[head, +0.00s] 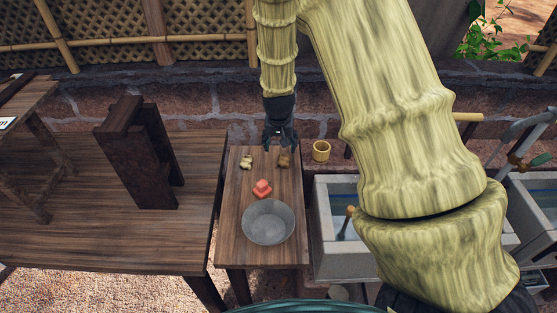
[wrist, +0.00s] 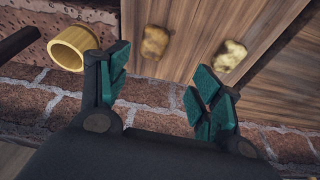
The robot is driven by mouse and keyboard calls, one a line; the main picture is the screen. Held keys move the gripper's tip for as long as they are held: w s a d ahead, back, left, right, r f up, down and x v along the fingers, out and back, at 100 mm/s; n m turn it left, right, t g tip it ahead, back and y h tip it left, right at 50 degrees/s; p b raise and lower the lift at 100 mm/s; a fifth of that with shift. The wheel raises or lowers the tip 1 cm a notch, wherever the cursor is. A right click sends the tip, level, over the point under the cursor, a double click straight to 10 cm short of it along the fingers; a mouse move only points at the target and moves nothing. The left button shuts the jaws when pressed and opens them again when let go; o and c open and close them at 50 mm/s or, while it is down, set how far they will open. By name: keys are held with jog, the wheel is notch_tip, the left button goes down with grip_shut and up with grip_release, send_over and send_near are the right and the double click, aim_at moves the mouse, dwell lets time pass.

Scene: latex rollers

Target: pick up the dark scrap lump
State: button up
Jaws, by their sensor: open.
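The dark scrap lump (head: 284,160) is a small brownish lump near the far end of the narrow wooden table (head: 287,237). In the wrist view the brown lump (wrist: 155,42) lies on the wood near the table's edge, ahead of the gap between my fingers. My gripper (head: 280,143) is open and empty, close to the far edge of the table and near the lump. Its teal finger pads (wrist: 160,92) are well apart in the wrist view, with nothing between them. A paler yellowish lump (head: 246,162) lies to the left, and shows in the wrist view (wrist: 230,56).
A stone sink (head: 335,250) is at right. A dark wooden stand (head: 139,155) is on the left bench.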

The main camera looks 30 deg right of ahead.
aim_at(284, 159)
jog(key=x, duration=0.1)
jog(key=p+x, duration=0.1)
jog(key=x, duration=0.2)
jog(key=shift+s+d+f, duration=0.25)
jog(key=shift+d, duration=0.1)
jog(key=shift+s+f+p, duration=0.1)
jog(key=shift+s+p, duration=0.1)
jog(key=shift+p, duration=0.1)
jog(key=shift+p+x, duration=1.25)
jog(key=shift+x, duration=1.45)
jog(key=shift+s+d, duration=0.1)
jog(key=shift+s, duration=0.05)
jog(key=c, duration=1.1)
